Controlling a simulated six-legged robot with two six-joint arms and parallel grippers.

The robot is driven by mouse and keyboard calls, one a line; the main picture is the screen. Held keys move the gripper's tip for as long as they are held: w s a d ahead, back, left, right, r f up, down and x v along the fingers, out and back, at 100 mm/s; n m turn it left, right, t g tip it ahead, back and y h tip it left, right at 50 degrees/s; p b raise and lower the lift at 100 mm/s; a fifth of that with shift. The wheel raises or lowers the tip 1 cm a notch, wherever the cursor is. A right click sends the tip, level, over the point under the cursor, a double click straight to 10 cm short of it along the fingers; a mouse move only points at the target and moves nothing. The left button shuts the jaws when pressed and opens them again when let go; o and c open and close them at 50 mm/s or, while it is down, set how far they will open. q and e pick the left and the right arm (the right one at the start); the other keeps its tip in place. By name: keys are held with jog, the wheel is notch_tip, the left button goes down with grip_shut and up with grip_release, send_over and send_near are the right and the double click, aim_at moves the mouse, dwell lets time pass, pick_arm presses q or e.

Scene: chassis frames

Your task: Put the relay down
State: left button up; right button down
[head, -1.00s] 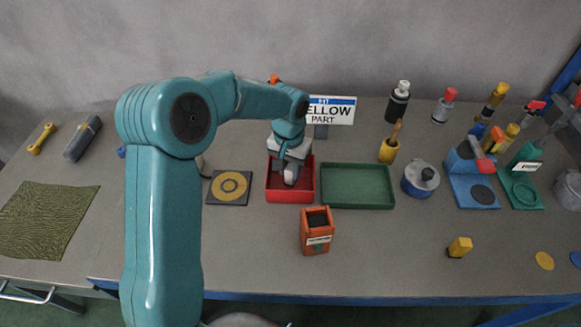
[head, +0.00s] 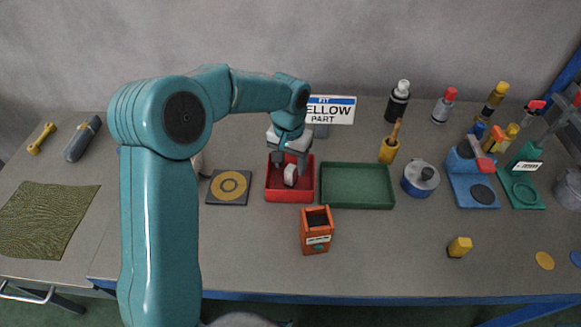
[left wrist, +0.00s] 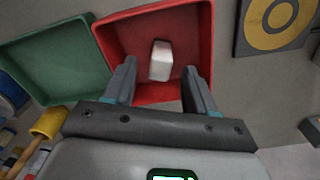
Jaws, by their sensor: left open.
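The relay looks to be the small white block (head: 290,175) lying in the red tray (head: 270,192). In the left wrist view the white block (left wrist: 161,61) lies on the floor of the red tray (left wrist: 125,35), clear of its walls. My left gripper (head: 290,161) is open just above the tray. Its fingers (left wrist: 158,80) stand apart on either side of the block in the wrist view, with a gap on each side. My right gripper is not in view.
A green tray (head: 357,206) stands right of the red one, and a dark square plate with a yellow ring (head: 213,196) stands left. An orange box (head: 316,240) is in front. A sign (head: 331,109) reading "yellow part" stands behind. The front table area is mostly clear.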

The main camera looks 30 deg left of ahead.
aim_at(289, 169)
pick_arm(q)
notch_tip(289, 169, up, 10)
jog(key=shift+f, duration=0.2)
jog(key=shift+a, duration=0.1)
jog(key=shift+s, duration=0.2)
dwell(0.3)
